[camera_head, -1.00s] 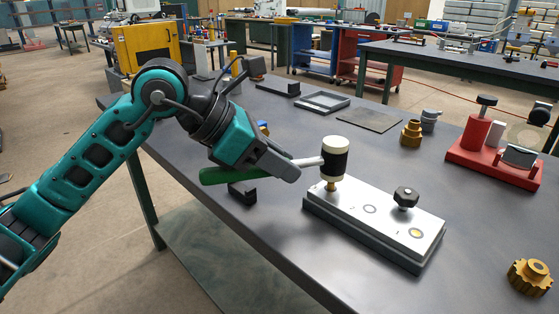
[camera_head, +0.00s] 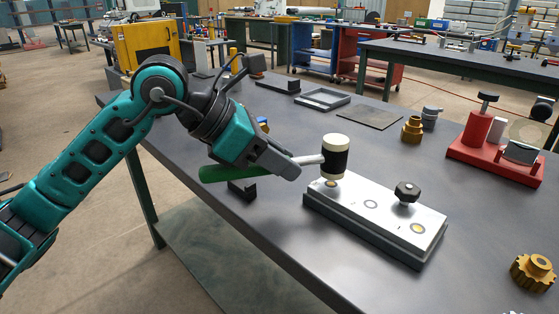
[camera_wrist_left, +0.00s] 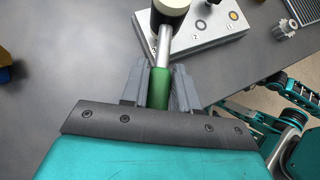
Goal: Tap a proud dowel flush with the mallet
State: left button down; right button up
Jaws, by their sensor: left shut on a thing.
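My left gripper (camera_head: 288,172) is shut on the green handle of the mallet (camera_head: 335,160); in the left wrist view the gripper (camera_wrist_left: 158,75) has the green grip (camera_wrist_left: 159,88) between its fingers. The mallet head is black with cream faces and hangs upright over the left end of a pale plate on a dark base (camera_head: 385,222). A dowel (camera_head: 331,184) shows as a small tan ring just under the lower face; the head partly hides it, and I cannot tell whether it touches. Two more ringed spots lie along the plate. My right gripper is out of view.
A black knob (camera_head: 407,192) stands up from the plate. A brass gear (camera_head: 533,271) lies to the right, and a red fixture (camera_head: 490,150) stands behind it. A black block (camera_head: 242,190) sits below the mallet handle. The table between plate and gear is clear.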

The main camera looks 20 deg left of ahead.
pick_arm(q)
jog(key=shift+r, duration=0.85)
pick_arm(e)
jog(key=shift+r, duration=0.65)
pick_arm(q)
notch_tip(320, 180, up, 4)
jog(key=p, duration=0.3)
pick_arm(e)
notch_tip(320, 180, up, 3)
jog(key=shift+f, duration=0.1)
